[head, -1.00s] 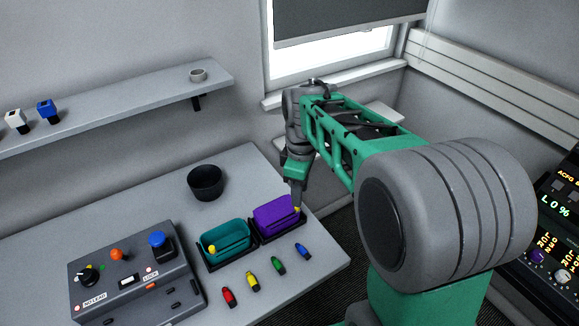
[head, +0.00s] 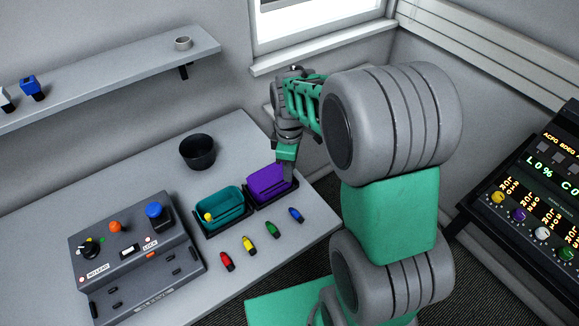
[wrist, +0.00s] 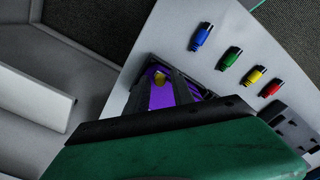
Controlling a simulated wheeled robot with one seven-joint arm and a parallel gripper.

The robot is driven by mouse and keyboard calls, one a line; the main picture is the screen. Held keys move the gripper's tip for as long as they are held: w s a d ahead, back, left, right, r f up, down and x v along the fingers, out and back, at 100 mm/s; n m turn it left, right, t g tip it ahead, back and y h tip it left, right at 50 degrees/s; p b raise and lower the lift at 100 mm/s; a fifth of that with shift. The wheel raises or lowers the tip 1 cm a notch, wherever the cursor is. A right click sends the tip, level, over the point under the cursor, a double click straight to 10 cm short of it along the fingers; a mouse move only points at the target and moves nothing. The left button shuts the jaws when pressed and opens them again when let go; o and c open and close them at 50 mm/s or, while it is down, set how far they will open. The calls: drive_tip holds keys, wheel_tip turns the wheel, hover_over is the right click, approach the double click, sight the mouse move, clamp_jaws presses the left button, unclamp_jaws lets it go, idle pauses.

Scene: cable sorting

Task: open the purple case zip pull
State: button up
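The purple case (head: 268,184) sits in a black tray at the right end of the table. In the head view my gripper (head: 290,174) points down at the case's right end and hides its zip pull. I see no clear contact with the pull.
A teal case (head: 222,203) with a yellow pull stands left of the purple one. Red, yellow, green and blue connectors (head: 296,215) lie in front. A grey control box (head: 130,255) and a black cup (head: 197,152) are further left.

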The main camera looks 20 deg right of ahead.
clamp_jaws()
idle(1.1)
